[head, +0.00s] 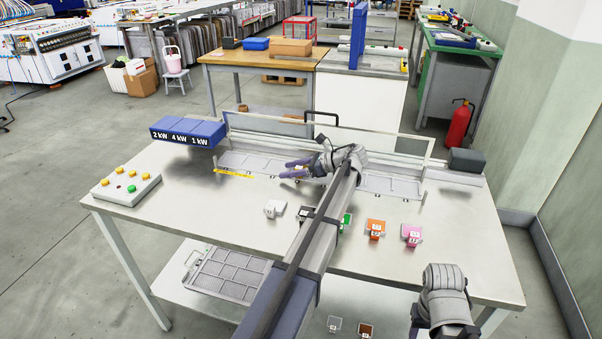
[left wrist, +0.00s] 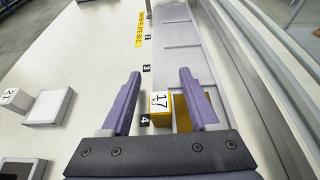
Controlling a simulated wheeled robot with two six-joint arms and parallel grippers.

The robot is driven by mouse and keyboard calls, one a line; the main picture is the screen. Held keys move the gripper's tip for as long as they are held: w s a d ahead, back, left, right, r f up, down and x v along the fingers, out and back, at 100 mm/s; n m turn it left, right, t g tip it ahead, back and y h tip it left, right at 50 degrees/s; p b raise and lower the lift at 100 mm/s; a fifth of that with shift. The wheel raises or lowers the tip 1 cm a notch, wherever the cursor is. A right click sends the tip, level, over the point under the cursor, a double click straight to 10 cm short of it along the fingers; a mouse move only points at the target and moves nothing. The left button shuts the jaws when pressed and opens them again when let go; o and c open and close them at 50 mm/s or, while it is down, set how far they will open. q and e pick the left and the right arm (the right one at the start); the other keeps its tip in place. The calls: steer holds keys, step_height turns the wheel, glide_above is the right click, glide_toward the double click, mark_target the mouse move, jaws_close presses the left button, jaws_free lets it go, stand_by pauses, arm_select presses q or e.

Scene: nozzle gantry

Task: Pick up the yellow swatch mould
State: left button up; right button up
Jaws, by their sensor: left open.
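In the head view my left gripper (head: 296,168) is over the tray, and the mould is mostly hidden there. My right arm shows at the lower right, but its fingers are not visible.
A white mould (head: 274,208), an orange mould (head: 376,228) and a pink mould (head: 412,234) lie on the table's front half. A clear panel (head: 262,128) stands behind the tray.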

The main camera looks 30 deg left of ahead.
arm_select(q)
jaws_close()
stand_by(0.4)
